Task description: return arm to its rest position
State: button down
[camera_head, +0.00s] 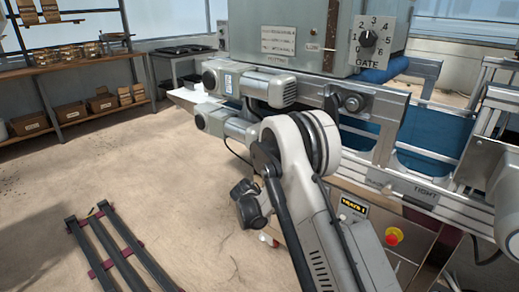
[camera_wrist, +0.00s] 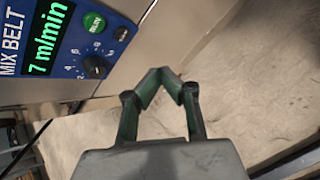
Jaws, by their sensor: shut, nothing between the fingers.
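My gripper (camera_wrist: 161,77) is in the middle of the wrist view. Its two dark green fingers meet at the tips, with nothing between them. A blue mix belt panel (camera_wrist: 68,42) is at the upper left of that view, beyond and to the left of the fingers. It has a green "7 m/min" readout and a black knob. In the head view my grey arm stands bent in front of the seeder machine (camera_head: 290,30). I cannot clearly make out my gripper's fingers there.
A gate dial (camera_head: 368,39) is on the machine's upper right, above the blue belt (camera_head: 432,130). A red stop button (camera_head: 394,236) sits below. Shelves with cartons (camera_head: 102,104) stand at the left. A dark rack (camera_head: 118,246) lies on the otherwise open floor (camera_head: 150,160).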

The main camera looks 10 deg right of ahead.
jog(key=s+d+r+m+y, duration=0.1)
jog(key=s+r+m, duration=0.3)
jog(key=r, duration=0.5)
jog(key=s+d+r+m+y, duration=0.1)
jog(key=s+r, duration=0.6)
jog(key=r, duration=0.2)
jog(key=s+d+r+m+y, duration=0.1)
jog(key=s+r+m+y, duration=0.15)
jog(key=s+r, duration=0.45)
jog(key=s+r+m+t+y, duration=0.1)
jog(key=s+r+m, duration=0.15)
jog(key=s, duration=0.65)
jog(key=s+r+m+y, duration=0.15)
jog(key=s+m, duration=0.25)
jog(key=s, duration=0.5)
jog(key=s+r+m+t, duration=0.15)
jog(key=s+m, duration=0.25)
jog(key=s, duration=0.5)
notch_tip(320, 180, up, 19)
jog(key=p, duration=1.8)
jog(key=shift+w+a, duration=0.2)
jog(key=shift+a, duration=0.1)
jog(key=shift+f+g, duration=0.15)
jog(key=shift+g, duration=0.1)
notch_tip(320, 180, down, 19)
jog(key=b, duration=1.8)
jog(key=shift+r, duration=0.2)
